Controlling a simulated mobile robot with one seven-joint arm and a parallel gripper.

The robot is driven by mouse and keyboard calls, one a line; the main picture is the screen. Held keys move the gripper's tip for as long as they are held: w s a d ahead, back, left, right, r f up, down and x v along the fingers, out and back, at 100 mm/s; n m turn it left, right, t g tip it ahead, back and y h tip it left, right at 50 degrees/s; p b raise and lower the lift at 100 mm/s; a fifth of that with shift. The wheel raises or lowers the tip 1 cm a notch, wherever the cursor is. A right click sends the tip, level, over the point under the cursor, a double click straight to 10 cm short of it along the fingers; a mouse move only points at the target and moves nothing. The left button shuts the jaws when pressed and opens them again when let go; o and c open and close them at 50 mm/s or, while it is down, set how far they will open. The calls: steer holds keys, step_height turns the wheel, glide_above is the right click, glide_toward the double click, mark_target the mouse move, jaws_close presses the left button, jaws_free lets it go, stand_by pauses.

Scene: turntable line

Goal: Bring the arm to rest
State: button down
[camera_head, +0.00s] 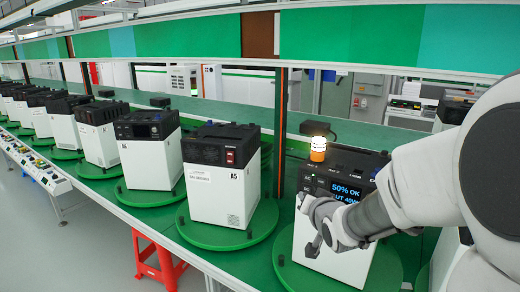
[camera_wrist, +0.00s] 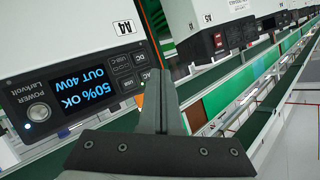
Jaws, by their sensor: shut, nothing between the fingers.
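My gripper (camera_head: 314,243) is shut and empty. In the head view it hangs in front of the white lower body of the nearest power unit, and my arm comes in from the right. In the wrist view my gripper's closed fingers (camera_wrist: 160,78) stand upright in the middle, beside the unit's dark front panel. That unit (camera_head: 335,262) has a black top and a lit display reading 50% OK, OUT 40W; the display also shows in the wrist view (camera_wrist: 87,97). I cannot tell whether the fingers touch the unit.
The unit stands on a green turntable (camera_head: 388,272). An amber lamp (camera_head: 318,149) glows on top. Unit A5 (camera_head: 215,195) stands to its left, with several similar units beyond on the line. A red stool (camera_head: 158,262) stands below. Open floor lies at the lower left.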

steer(key=s+r+n+g+h, duration=0.1)
steer(key=s+n+g, duration=0.3)
steer(key=s, duration=2.6)
steer(key=a+r+g, duration=0.1)
steer(key=g, duration=0.3)
steer(key=shift+g, duration=0.3)
